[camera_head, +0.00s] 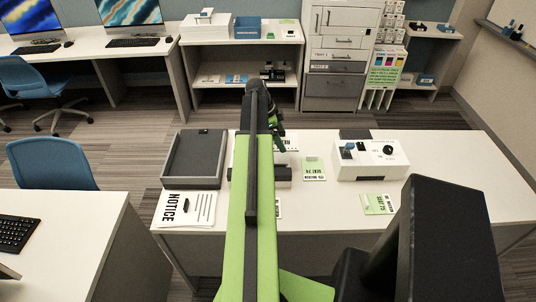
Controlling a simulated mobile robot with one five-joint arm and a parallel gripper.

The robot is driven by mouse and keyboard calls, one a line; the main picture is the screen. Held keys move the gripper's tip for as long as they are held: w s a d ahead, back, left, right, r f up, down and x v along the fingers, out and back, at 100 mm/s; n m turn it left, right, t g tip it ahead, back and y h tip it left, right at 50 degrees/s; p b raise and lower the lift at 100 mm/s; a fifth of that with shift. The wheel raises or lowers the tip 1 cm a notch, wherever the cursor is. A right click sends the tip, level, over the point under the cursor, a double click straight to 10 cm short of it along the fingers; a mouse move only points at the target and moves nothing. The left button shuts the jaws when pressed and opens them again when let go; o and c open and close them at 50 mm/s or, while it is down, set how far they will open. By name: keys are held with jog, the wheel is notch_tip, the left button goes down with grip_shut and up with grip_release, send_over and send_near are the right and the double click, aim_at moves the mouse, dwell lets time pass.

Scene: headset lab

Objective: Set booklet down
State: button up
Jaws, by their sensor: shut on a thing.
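My gripper (276,128) is over the far part of the white table, partly hidden behind my green arm. It is shut on the booklet, which my arm and gripper mostly hide. A white piece shows just right of the gripper, and I cannot tell whether it is held or lies on the table. A white and green card (314,168) lies flat on the table to the right of my arm. Another such card (377,204) lies nearer the front right. A white sheet headed NOTICE (187,209) lies at the table's left front with a small dark object on it.
A dark grey tray (168,168) stands at the table's left end. A white box with knobs (370,167) stands on the right. The white table (450,150) is bare at its far right. A blue chair (52,163) is off to the left.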

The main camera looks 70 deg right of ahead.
jog(key=w+f, duration=0.1)
jog(key=w+f+b, duration=0.1)
jog(key=w, duration=0.1)
jog(key=w+f+b, duration=0.1)
jog(key=w, duration=0.1)
jog(key=shift+w+a+f, duration=0.1)
jog(key=shift+a+f, duration=0.05)
jog(key=shift+a, duration=0.15)
notch_tip(320, 180, down, 4)
jog(key=b, duration=0.4)
jog(key=shift+f, duration=0.2)
jog(key=shift+r, duration=0.25)
jog(key=shift+f, duration=0.2)
jog(key=o, duration=1)
jog(key=shift+o, duration=0.2)
jog(key=shift+r, duration=0.15)
jog(key=shift+r, duration=0.25)
jog(key=p+v, duration=1.1)
jog(key=shift+w+r, duration=0.2)
jog(key=shift+r, duration=0.1)
